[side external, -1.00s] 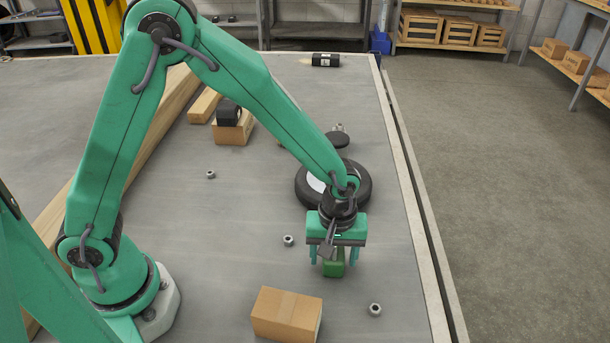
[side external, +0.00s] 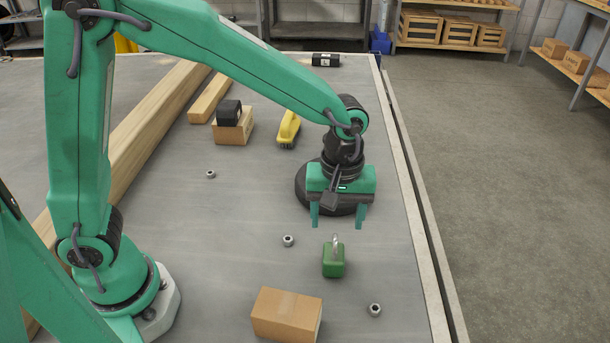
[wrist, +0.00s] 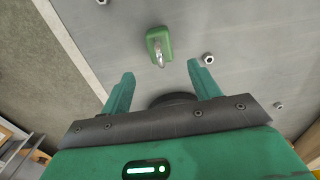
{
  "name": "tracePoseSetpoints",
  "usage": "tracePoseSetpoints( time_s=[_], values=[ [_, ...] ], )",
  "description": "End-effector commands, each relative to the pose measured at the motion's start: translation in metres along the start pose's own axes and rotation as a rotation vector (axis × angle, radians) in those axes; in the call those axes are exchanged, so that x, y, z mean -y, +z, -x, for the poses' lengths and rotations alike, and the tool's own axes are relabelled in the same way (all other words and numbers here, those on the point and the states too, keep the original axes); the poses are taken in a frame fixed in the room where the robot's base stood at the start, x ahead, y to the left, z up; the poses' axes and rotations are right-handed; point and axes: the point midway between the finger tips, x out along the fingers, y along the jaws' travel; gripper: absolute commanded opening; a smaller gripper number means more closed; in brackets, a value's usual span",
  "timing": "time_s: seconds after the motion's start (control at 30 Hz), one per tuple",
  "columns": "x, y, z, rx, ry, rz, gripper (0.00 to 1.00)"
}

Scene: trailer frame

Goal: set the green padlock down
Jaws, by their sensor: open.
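A black wheel (side external: 309,190) lies behind my gripper, partly hidden by it. A cardboard box (side external: 287,315) sits in front of the padlock. Metal nuts (side external: 288,240) (side external: 375,310) lie nearby. A yellow brush (side external: 288,128) and long timber (side external: 140,135) are farther back. The table's edge (side external: 425,230) is at right.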

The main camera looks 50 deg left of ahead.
Motion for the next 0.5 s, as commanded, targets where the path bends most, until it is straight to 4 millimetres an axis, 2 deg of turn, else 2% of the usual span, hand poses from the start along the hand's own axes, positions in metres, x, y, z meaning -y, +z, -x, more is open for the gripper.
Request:
tracePoseSetpoints(
  time_s=[0.17, 0.5],
  values=[
    [-0.0002, -0.0001, 0.0090, 0.000, 0.001, 0.000, 0.62],
    [0.0000, 0.0000, 0.0095, 0.000, 0.000, 0.000, 0.62]
  ],
)
